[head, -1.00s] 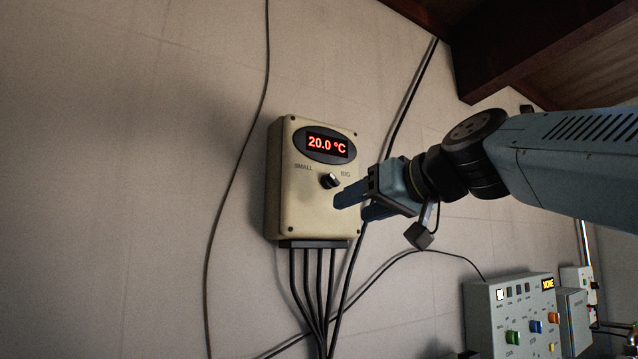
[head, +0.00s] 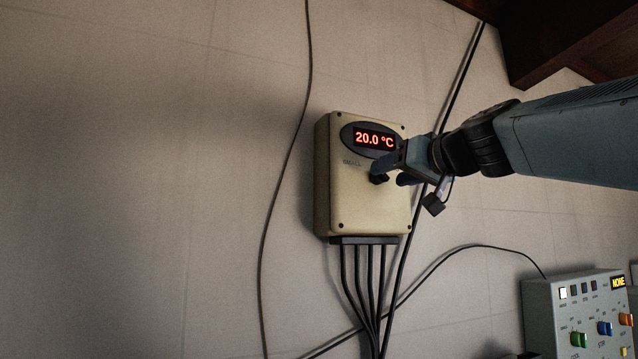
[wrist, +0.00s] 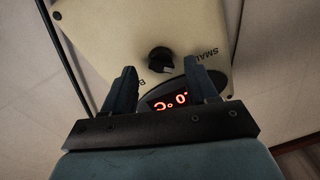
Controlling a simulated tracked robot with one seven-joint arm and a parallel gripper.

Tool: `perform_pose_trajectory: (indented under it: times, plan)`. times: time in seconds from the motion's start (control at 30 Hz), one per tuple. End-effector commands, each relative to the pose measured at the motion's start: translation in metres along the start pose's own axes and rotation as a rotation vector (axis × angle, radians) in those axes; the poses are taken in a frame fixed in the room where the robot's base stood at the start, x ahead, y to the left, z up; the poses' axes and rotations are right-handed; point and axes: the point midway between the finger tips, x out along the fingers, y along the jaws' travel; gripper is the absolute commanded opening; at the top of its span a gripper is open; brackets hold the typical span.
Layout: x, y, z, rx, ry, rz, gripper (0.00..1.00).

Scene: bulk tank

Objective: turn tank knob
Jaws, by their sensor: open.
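The black tank knob (head: 378,180) is on the front of a cream control box (head: 362,215), below a red display (head: 375,140) reading 20.0 °C. My gripper (head: 390,175) is at the box front, and one finger partly covers the knob in the head view. In the wrist view the knob (wrist: 161,58) shows whole, just beyond the fingertips and roughly centred between the two open fingers (wrist: 158,68). I see no finger touching it. The SMALL label shows; the BIG label is mostly hidden by a finger.
Several black cables (head: 365,290) hang from the box bottom, and loose cables run along the wall on both sides. A grey panel (head: 550,310) with coloured knobs is at the lower right. A dark wooden beam (head: 545,50) is at the upper right. The wall to the left is clear.

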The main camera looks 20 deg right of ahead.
Motion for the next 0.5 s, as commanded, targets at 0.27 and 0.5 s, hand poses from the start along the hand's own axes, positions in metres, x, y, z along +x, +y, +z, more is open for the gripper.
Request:
perform_pose_trajectory:
  times: [0.27,0.5]
  plan:
    - [0.023,0.000,0.000,0.000,-0.001,0.000,0.58]
    - [0.025,0.000,0.000,0.000,0.000,0.000,0.58]
